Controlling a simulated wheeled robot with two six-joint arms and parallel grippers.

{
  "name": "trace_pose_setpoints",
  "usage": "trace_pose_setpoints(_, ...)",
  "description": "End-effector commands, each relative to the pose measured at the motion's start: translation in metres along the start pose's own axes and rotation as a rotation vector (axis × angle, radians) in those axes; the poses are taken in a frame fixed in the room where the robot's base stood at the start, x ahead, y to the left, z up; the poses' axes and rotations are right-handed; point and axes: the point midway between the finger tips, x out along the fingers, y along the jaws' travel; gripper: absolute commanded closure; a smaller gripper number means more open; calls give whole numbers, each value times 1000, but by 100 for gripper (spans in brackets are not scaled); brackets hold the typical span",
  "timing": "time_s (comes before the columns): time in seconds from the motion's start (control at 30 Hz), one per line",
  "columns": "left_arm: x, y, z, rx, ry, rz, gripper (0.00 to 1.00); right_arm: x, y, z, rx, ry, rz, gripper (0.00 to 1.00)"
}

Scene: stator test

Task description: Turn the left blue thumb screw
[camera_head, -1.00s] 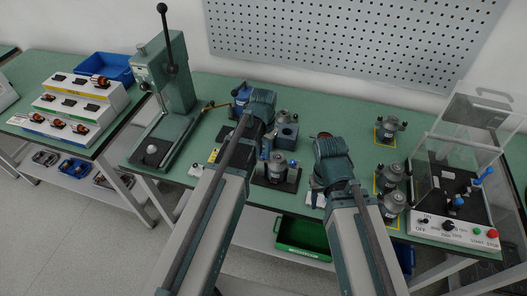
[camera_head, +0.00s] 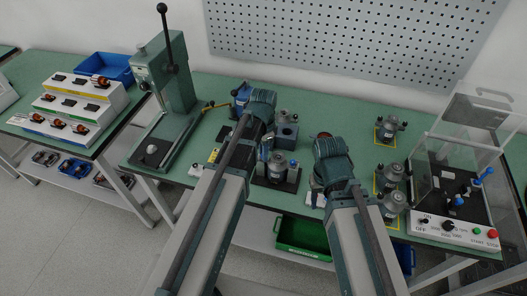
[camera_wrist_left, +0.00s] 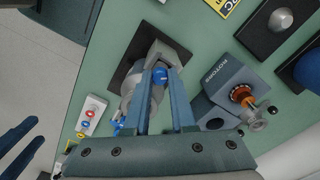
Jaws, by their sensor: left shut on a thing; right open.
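A grey stator stands in a dark fixture (camera_head: 281,180) at the middle of the bench; the fixture's base plate also shows in the left wrist view (camera_wrist_left: 122,75). The left blue thumb screw (camera_wrist_left: 160,75) shows in the left wrist view. My left gripper (camera_wrist_left: 161,80) is shut on this screw, one finger on each side. In the head view my left gripper (camera_head: 268,146) is over the left side of the fixture, mostly covering that screw. The right blue thumb screw (camera_head: 293,163) is free. My right gripper (camera_head: 318,190) is open, low at the bench's front, partly hidden by its wrist.
A blue rotor block (camera_wrist_left: 225,80) stands close beside my left gripper. A green press (camera_head: 165,85) is at the left. Several stators, one of them here (camera_head: 389,175), stand on yellow-edged pads at the right, beside a clear-covered test station (camera_head: 455,190). A pegboard (camera_head: 350,40) is behind.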

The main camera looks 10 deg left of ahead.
Motion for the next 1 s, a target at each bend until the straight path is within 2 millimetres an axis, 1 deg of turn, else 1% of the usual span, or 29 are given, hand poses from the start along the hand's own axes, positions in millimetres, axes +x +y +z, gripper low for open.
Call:
trace_pose_setpoints(0.47, 0, 0, 0, 13, 0, 1, 100, 0, 0, 0, 0, 0, 0, 50)
trace_pose_setpoints(0.5, 0, 0, 0, 13, 0, 1, 73, 0, 0, 0, 0, 0, 0, 50)
trace_pose_setpoints(0.57, 0, 0, 0, 12, 0, 0, 62, 0, 0, 0, 0, 0, 0, 50)
trace_pose_setpoints(0.6, 0, 0, 0, 12, 0, 0, 55, 0, 0, 0, 0, 0, 0, 50)
trace_pose_setpoints(0.67, 0, 0, 0, 12, 0, 0, 45, 0, 0, 0, 0, 0, 0, 50)
trace_pose_setpoints(1.0, -1, 0, 0, 12, 0, 0, 45, -1, 0, 0, 0, 0, 0, 50)
